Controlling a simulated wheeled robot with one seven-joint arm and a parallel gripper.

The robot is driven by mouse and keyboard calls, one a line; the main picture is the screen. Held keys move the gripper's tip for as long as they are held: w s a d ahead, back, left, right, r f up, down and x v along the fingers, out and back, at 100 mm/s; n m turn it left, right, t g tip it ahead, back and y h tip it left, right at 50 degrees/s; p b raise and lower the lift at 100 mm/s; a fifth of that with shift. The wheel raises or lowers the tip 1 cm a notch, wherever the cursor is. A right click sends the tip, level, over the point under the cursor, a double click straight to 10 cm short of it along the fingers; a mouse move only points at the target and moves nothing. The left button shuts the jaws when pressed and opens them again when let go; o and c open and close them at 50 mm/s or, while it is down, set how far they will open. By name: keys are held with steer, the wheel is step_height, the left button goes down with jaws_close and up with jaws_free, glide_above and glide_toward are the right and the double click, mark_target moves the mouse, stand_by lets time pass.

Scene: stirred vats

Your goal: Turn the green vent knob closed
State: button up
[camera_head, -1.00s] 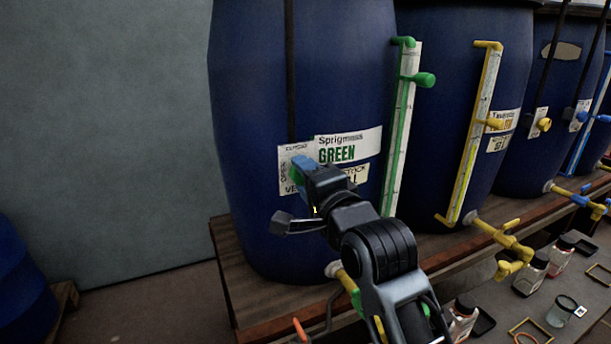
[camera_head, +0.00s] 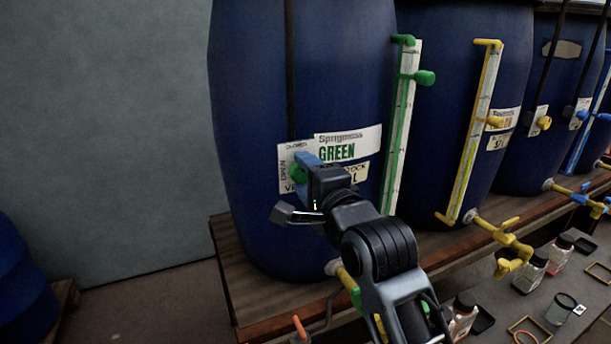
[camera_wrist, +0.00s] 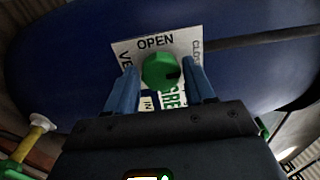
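The green vent knob (camera_wrist: 162,71) sits on a white label (camera_wrist: 125,52) marked OPEN and CLOSED on the nearest blue vat (camera_head: 300,80). In the head view my gripper (camera_head: 305,165) is at the label, and the knob (camera_head: 298,174) shows partly behind a finger. I cannot tell how deep the fingers reach.
A green sight tube (camera_head: 403,120) runs up the vat's right side, with a green side knob (camera_head: 424,78). Below is a wooden shelf (camera_head: 240,290). A yellow-fitted vat (camera_head: 450,120) stands to the right. Jars (camera_head: 530,272) stand on the lower bench.

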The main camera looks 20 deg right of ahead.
steer(key=shift+o, duration=1.2)
steer(key=shift+s, duration=0.1)
steer(key=s+b, duration=0.1)
steer(key=s, duration=0.6)
steer(key=shift+s, duration=0.35)
steer(key=s+f+n+g, duration=0.2)
steer(key=s+f+n, duration=0.7)
steer(key=s+f, duration=0.7)
steer(key=s+n+g, duration=0.1)
steer(key=s+n, duration=0.8)
steer(key=s, duration=1.5)
